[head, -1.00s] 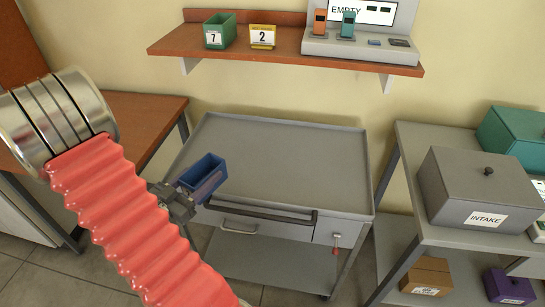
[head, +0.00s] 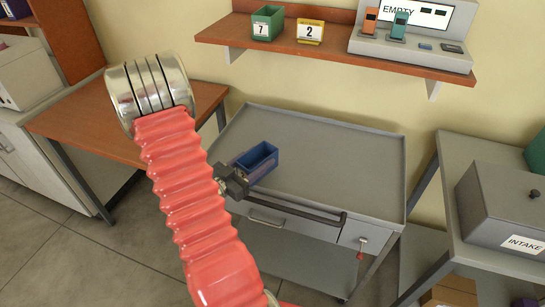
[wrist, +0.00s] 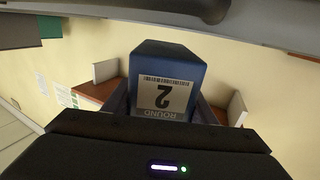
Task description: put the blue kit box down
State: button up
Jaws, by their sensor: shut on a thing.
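The blue kit box (head: 262,156) is an open-topped blue bin. My gripper (head: 240,178) is shut on it and holds it upright over the front left part of the grey cart's top (head: 325,165). Whether its base touches the cart top cannot be told. In the wrist view the blue kit box (wrist: 167,62) sits between the two fingers of my gripper (wrist: 165,105), with a white label reading "2" and "ROUND" upside down. Its underside is hidden.
A dark handle bar (head: 295,208) runs along the cart's front edge. The rest of the cart top is bare. A wall shelf (head: 330,52) above holds a green bin (head: 267,23), a yellow holder (head: 311,32) and a device. A grey INTAKE box (head: 500,205) stands at right.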

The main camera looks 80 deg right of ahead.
aim_at(265, 157)
jog(key=shift+s+d+f, duration=0.25)
jog(key=shift+d+f, duration=0.05)
jog(key=shift+d, duration=0.2)
jog(key=shift+s+d+f, duration=0.25)
jog(key=shift+s+d, duration=0.05)
jog(key=shift+d, duration=0.25)
jog(key=shift+s+d+f, duration=0.25)
jog(key=shift+d+f, duration=0.05)
jog(key=shift+d, duration=0.2)
jog(key=shift+d+f, duration=0.1)
jog(key=shift+s+d+f, duration=0.65)
jog(key=shift+d+f, duration=0.2)
jog(key=shift+d, duration=0.15)
jog(key=shift+s+d+f, duration=0.1)
jog(key=shift+d+f, duration=0.15)
jog(key=shift+d, duration=0.05)
jog(key=shift+f, duration=0.1)
jog(key=o, duration=1.1)
